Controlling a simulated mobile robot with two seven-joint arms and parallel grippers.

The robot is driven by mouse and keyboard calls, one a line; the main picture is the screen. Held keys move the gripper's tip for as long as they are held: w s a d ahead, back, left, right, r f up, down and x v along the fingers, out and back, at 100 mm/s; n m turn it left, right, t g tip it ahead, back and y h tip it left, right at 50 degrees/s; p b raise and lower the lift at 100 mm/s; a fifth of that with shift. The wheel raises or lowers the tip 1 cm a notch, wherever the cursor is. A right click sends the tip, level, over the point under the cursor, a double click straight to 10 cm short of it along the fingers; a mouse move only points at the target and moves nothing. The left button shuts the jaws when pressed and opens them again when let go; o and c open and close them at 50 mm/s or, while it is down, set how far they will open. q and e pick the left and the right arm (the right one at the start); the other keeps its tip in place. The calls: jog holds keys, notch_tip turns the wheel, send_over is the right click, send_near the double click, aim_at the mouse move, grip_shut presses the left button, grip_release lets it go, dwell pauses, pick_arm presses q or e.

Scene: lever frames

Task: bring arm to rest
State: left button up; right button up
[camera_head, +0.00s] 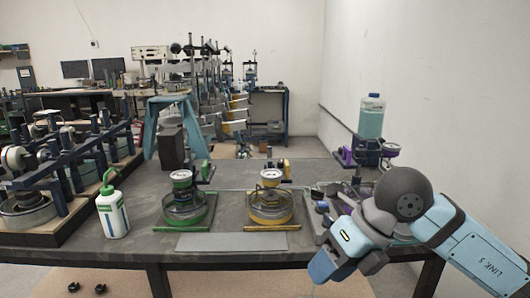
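My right arm (480,250) comes in from the right over the front right part of the dark workbench (140,245). It bends at a dark round joint, and my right gripper (335,266) hangs low at the bench's front edge, pointing down and to the left. Its fingertips are not clear, so I cannot tell whether it is open or shut. I see nothing held in it. My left gripper and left arm are not in view.
A device on a green base (203,220) and one on a yellow base (293,220) stand mid-bench, behind a flat grey plate (230,242). A white-green bottle (113,212) stands left. A purple-grey device with a clear bottle (371,118) stands behind my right arm.

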jog(key=s+a+r+m+g+y, duration=0.15)
jog(key=s+a+g+y, duration=0.5)
jog(key=y, duration=0.65)
jog(key=w+d+f+m+t+h, duration=0.2)
jog(key=d+f+m+t+h, duration=0.3)
jog(key=m+t, duration=0.85)
jog(key=w+d+f+m+t+h, duration=0.25)
jog(key=f+m+t, duration=0.45)
jog(key=m+t, duration=0.65)
jog(key=s+d+f+m+g+h, duration=0.35)
jog(key=s+f+m+g, duration=0.2)
jog(key=f, duration=0.55)
jog(key=s+d+f+m+g+h, duration=0.35)
jog(key=s+f+m+h, duration=0.2)
jog(key=f, duration=0.55)
pick_arm(q)
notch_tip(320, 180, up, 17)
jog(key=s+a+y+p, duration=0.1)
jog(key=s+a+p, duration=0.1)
jog(key=p, duration=2.4)
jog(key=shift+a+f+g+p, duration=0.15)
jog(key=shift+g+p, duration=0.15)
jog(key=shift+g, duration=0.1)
pick_arm(e)
notch_tip(320, 180, up, 17)
jog(key=s+d, duration=0.1)
jog(key=s, duration=0.1)
jog(key=shift+d+n+g, duration=0.15)
jog(key=shift+n+g, duration=0.2)
jog(key=shift+g, duration=0.1)
